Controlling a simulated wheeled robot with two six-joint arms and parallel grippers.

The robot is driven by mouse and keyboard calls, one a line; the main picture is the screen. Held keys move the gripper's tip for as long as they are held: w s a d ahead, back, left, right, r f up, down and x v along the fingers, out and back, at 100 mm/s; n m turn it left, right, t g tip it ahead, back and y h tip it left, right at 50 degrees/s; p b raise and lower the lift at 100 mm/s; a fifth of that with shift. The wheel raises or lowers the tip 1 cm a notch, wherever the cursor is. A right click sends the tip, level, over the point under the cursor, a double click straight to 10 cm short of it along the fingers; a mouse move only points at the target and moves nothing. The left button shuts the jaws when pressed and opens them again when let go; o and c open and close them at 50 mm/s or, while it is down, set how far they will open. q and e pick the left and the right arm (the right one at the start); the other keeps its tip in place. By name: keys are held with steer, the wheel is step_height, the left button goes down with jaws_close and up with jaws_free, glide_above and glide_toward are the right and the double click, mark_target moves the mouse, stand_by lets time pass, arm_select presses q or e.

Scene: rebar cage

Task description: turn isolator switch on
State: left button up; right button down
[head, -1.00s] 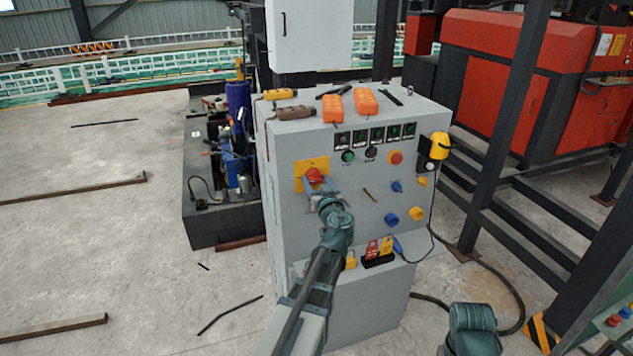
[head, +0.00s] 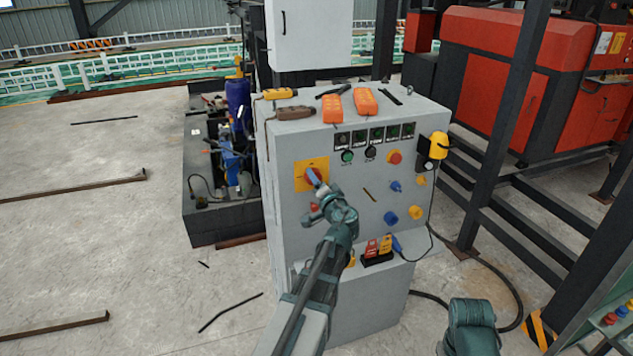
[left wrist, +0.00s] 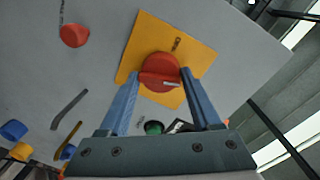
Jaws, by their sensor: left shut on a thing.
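The isolator switch is a red rotary knob (left wrist: 160,66) with a white mark, on a square yellow plate (head: 302,184) at the upper left of the grey cabinet's front (head: 287,238). The plate also shows in the left wrist view (left wrist: 150,30), tilted there. My left gripper (head: 314,178) is shut on the red knob, with one blue finger on each side of it in the left wrist view (left wrist: 158,82). In the head view the fingers hide most of the knob. My right gripper is not in view; only part of my right arm shows at the bottom.
Indicator lights, a green button (head: 347,156) and blue and yellow knobs sit to the right. Orange handsets (head: 364,101) lie on the cabinet top. Black posts (head: 505,120) stand at the right.

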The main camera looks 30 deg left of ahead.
arm_select(q)
steer(key=shift+m+g, duration=0.3)
steer(key=shift+m, duration=1.5)
steer(key=shift+w, duration=0.1)
steer(key=o, duration=1.3)
steer(key=shift+o, duration=0.2)
steer(key=p+v, duration=0.1)
steer(key=v, duration=1.3)
steer(key=shift+f, duration=0.2)
